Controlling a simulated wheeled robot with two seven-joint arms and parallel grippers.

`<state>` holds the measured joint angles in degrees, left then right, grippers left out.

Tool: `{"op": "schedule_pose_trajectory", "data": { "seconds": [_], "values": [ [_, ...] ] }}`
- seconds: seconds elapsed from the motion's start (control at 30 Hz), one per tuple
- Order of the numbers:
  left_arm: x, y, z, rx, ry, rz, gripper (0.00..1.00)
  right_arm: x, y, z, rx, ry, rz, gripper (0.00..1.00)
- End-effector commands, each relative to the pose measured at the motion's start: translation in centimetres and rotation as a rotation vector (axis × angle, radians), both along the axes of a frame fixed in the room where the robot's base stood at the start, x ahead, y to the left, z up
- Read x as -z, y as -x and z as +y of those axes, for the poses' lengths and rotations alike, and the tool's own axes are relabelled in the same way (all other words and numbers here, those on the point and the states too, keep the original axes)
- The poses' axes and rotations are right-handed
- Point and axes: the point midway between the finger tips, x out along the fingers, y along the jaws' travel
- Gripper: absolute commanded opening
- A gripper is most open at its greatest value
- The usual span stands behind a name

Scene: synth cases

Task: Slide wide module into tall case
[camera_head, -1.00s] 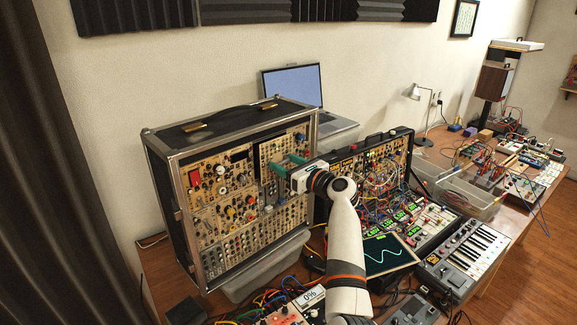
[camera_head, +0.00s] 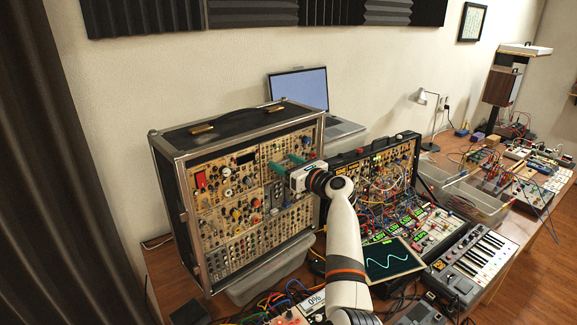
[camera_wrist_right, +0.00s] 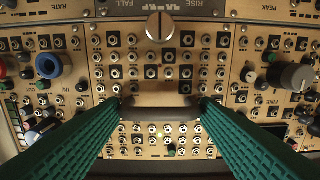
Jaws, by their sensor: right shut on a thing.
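The tall case (camera_head: 190,141) stands upright at the left of the desk, its front filled with tan modules. My right gripper (camera_head: 281,163) is at the upper right of this front. Its green fingers also show in the right wrist view (camera_wrist_right: 161,104), set wide apart and closed on the wide module (camera_wrist_right: 160,72). My left gripper is not in view.
A laptop (camera_head: 299,88) stands behind the case. A second, lower case (camera_head: 360,150) with many patch cables is close on the right. A grey bin (camera_head: 262,278) is below the tall case. A keyboard (camera_head: 480,250) and a clear bin (camera_head: 462,195) are further right.

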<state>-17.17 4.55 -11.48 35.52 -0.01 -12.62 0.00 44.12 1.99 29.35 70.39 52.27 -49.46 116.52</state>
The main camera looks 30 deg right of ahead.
Motion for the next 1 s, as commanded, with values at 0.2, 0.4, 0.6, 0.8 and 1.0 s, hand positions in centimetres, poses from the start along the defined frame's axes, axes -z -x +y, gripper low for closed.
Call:
{"op": "schedule_pose_trajectory", "data": {
  "seconds": [0.2,0.4,0.6,0.8,1.0],
  "values": [
    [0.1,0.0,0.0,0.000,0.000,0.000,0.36,-0.1,-0.2,0.1,0.000,0.000,-0.002,0.71],
    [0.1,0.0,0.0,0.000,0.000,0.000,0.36,-0.1,-0.2,0.1,0.000,0.000,-0.001,0.81],
    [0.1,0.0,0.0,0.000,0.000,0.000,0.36,0.1,-0.1,0.0,0.000,0.000,0.001,0.81],
    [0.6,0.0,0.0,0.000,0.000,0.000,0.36,0.2,1.8,-0.6,0.002,0.001,-0.001,0.81],
    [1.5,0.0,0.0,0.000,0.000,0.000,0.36,0.3,5.4,-1.6,0.002,0.003,-0.002,0.81]
  ]
}}
